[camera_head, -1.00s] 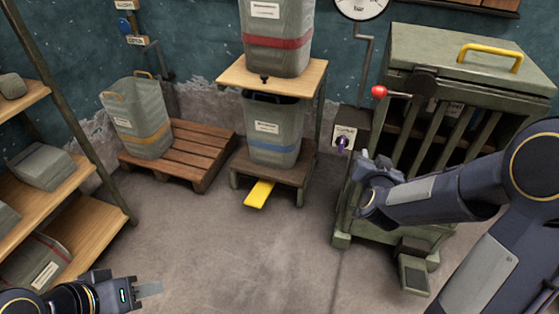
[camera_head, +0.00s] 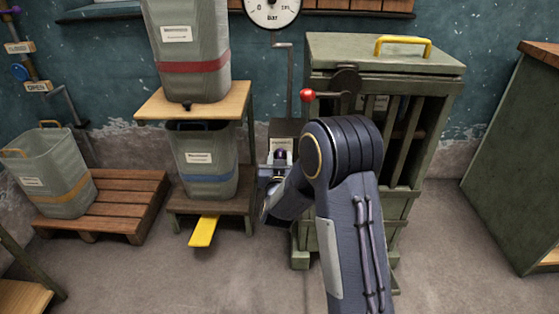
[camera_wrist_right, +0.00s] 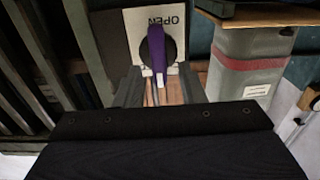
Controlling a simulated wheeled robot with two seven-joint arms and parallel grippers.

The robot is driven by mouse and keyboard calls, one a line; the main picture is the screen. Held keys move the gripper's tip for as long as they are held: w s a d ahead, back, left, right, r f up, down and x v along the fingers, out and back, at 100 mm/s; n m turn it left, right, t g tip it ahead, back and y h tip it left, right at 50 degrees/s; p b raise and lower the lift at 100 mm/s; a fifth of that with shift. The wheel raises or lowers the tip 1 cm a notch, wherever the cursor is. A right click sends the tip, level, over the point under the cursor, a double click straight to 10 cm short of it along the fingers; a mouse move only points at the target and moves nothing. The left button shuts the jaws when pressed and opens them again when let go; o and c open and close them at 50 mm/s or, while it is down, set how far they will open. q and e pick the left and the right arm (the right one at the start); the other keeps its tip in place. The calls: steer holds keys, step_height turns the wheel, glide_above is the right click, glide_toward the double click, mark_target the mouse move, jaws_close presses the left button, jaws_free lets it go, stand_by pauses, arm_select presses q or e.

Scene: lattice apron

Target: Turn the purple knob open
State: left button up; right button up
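The purple knob (camera_head: 281,153) sits on a small pale plate on the wall box left of the green cabinet. In the right wrist view the purple knob (camera_wrist_right: 157,46) is a bar handle on a dark round base, on a white plate marked OPEN (camera_wrist_right: 143,15). The lettering appears upside down there. My right gripper (camera_head: 276,168) is right at the knob, partly hidden by my own arm. In the wrist view my right gripper (camera_wrist_right: 160,88) has its fingers apart, one on each side of the handle's pale-tipped end. Contact cannot be told. My left gripper is out of view.
The green cabinet (camera_head: 385,55) with a red-ball lever (camera_head: 307,95) stands close right of the knob. A wooden stand (camera_head: 243,105) with grey bins and a yellow pedal (camera_head: 204,231) stands left. A pallet (camera_head: 120,200) holds another bin. Floor in front is clear.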

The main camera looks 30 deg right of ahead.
steer(key=shift+c, duration=0.2)
jaws_close()
